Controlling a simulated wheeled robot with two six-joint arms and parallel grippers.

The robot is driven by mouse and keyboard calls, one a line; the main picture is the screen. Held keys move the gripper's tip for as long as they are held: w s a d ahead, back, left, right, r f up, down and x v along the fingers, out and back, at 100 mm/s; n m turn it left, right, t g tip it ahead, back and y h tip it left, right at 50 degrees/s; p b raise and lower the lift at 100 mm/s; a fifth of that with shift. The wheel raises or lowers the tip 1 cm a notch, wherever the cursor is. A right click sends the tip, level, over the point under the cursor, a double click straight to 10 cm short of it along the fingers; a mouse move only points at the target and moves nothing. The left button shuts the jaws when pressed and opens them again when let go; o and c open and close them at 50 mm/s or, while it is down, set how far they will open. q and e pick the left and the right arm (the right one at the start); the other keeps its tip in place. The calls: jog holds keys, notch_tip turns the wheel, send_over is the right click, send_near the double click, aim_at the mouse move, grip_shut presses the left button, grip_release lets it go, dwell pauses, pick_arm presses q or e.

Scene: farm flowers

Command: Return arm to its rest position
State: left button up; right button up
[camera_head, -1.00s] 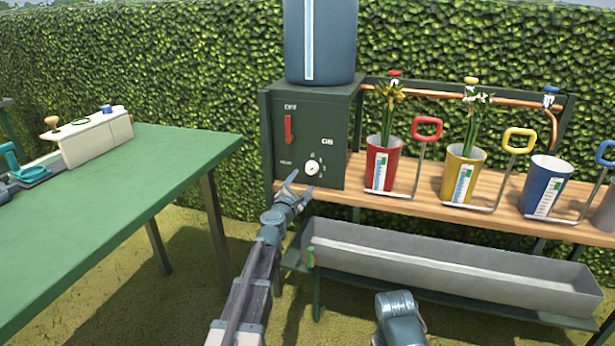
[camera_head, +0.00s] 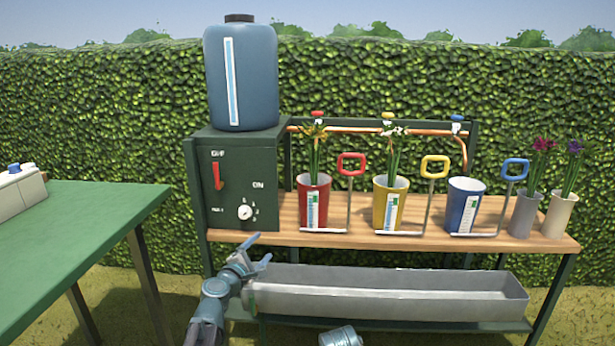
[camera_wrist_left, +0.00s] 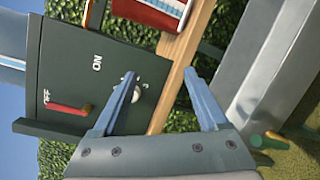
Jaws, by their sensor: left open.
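My left gripper (camera_head: 257,251) is open and empty in the head view, below the front of the green control box and by the left end of the metal trough. In the left wrist view its two blue fingers (camera_wrist_left: 165,97) stand apart with nothing between them. The control box (camera_head: 262,170) has a red lever (camera_head: 217,176) on the left and a white dial (camera_head: 245,212). The lever also shows in the left wrist view (camera_wrist_left: 68,108), where a finger partly covers the dial. A grey-blue part of mine shows at the bottom edge; no right fingertips are visible.
A blue tank (camera_head: 245,85) stands on the box. Red (camera_head: 314,205), yellow (camera_head: 389,208) and blue (camera_head: 464,208) pots stand on the wooden shelf (camera_head: 300,239). A metal trough (camera_head: 390,300) lies below. A green table (camera_head: 70,225) is at the left.

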pick_arm(q)
jog(key=s+d+f+m+g+h, duration=0.2)
jog(key=s+d+f+m+g, duration=0.4)
jog(key=d, duration=0.3)
jog(key=s+d+f+m+g+h, duration=0.1)
jog(key=s+d+f+m+g, duration=0.3)
jog(key=s+d+f+m, duration=0.35)
jog(key=s+a+f+m+g+y, duration=0.2)
jog(key=s+m+y, duration=0.15)
jog(key=s, duration=0.25)
jog(key=s+a+f+m+g+y+p, duration=0.1)
jog(key=s+m+g+y, duration=0.1)
jog(key=s+m, duration=0.35)
jog(key=s+a+f+m+g+y, duration=0.2)
jog(key=s+g+y, duration=0.1)
jog(key=s, duration=0.5)
notch_tip(320, 180, up, 38)
jog(key=p, duration=3.8)
jog(key=shift+w, duration=0.15)
jog(key=shift+f+n, duration=0.1)
jog(key=shift+n, duration=0.15)
